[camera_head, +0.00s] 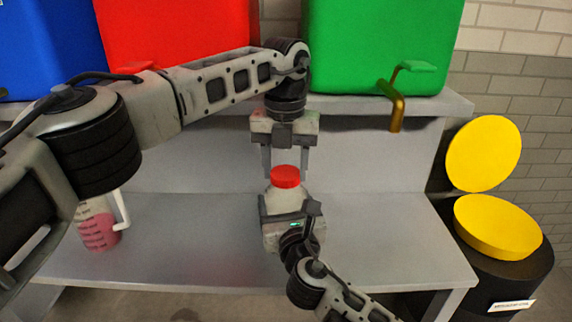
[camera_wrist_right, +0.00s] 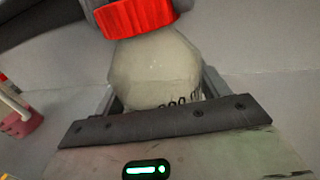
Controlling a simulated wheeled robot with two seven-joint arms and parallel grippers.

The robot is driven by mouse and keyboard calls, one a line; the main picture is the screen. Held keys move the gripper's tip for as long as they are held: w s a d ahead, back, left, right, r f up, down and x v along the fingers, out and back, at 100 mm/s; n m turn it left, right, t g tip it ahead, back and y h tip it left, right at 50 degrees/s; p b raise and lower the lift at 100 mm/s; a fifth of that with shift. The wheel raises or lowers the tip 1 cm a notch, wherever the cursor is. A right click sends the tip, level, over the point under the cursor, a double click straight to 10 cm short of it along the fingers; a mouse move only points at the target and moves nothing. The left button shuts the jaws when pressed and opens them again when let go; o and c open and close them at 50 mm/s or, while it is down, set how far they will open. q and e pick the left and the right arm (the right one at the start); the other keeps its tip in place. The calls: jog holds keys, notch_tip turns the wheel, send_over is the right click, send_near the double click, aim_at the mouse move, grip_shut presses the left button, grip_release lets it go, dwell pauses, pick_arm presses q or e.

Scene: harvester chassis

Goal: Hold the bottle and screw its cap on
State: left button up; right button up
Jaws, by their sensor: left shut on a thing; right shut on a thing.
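A pale, whitish bottle (camera_head: 283,200) stands roughly upright at the middle of the head view, with a red cap (camera_head: 285,177) at its top. My right gripper (camera_head: 287,208) comes from below right and is shut on the bottle's body. The right wrist view shows the bottle (camera_wrist_right: 155,72) between the fingers, with dark marks on its side, and the cap (camera_wrist_right: 137,16) at its mouth. My left gripper (camera_head: 286,167) points down from above and is shut on the cap. The cap meets the bottle's top; I cannot tell how far it is threaded.
A grey bench (camera_head: 180,225) lies below, with a raised shelf (camera_head: 350,106) behind. Blue (camera_head: 50,45), red (camera_head: 175,30) and green (camera_head: 380,45) containers stand on the shelf. A jug of pink liquid (camera_head: 98,232) is at left. A black bin with a yellow lid (camera_head: 497,226) is at right.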

pick_arm(q)
jog(key=m, duration=2)
jog(key=shift+w, duration=0.1)
jog(key=o, duration=0.9)
jog(key=shift+a, duration=0.1)
jog(key=shift+o, duration=0.2)
jog(key=shift+r, duration=2.2)
jog(key=shift+c, duration=0.4)
